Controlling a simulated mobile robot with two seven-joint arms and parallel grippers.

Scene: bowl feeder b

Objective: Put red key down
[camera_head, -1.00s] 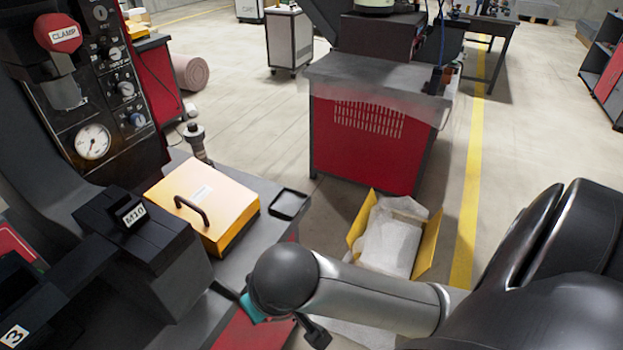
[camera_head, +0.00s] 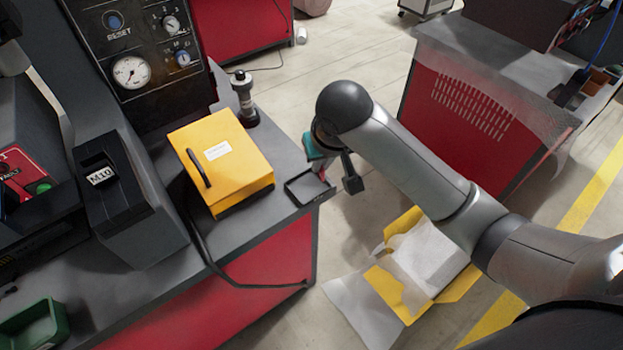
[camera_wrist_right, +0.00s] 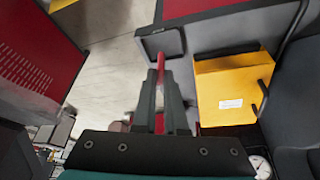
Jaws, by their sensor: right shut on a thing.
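My right gripper (camera_head: 318,168) hangs beside the yellow box, above the small black tray (camera_head: 308,187) at the bench corner. In the right wrist view, the fingers of my right gripper (camera_wrist_right: 160,88) are shut on the red key (camera_wrist_right: 160,66), a thin red piece sticking out past the fingertips. The key's tip overlaps the near edge of the black tray (camera_wrist_right: 176,44) in that view; I cannot tell whether it touches. In the head view the key is mostly hidden by the gripper. My left gripper is not in view.
A yellow box (camera_head: 235,178) with a black handle sits left of the tray on the grey bench. A black M10 block (camera_head: 120,195) and a gauge panel (camera_head: 140,50) stand farther left. An open yellow carton (camera_head: 445,295) lies on the floor right of the bench.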

